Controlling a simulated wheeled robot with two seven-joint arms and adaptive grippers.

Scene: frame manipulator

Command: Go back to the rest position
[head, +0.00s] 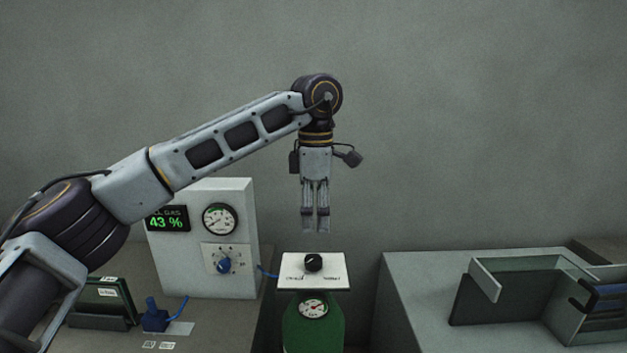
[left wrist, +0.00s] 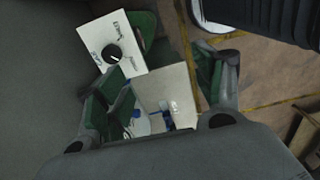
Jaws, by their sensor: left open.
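My left gripper (head: 315,222) hangs pointing down above a white plate (head: 300,279) with a black knob (head: 313,262). A clear gap separates the fingers from the knob. The left gripper is open and empty. In the left wrist view its fingers (left wrist: 165,95) are spread apart. The white plate (left wrist: 95,45) and black knob (left wrist: 111,54) show at the upper left there. My right gripper is not in view.
Below the plate stands a green cylinder (head: 300,335) with a gauge. A grey panel (head: 180,265) with a 43 % display, gauge and blue knob (head: 223,265) stands left. A blue joystick-like part (head: 154,318) sits before it.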

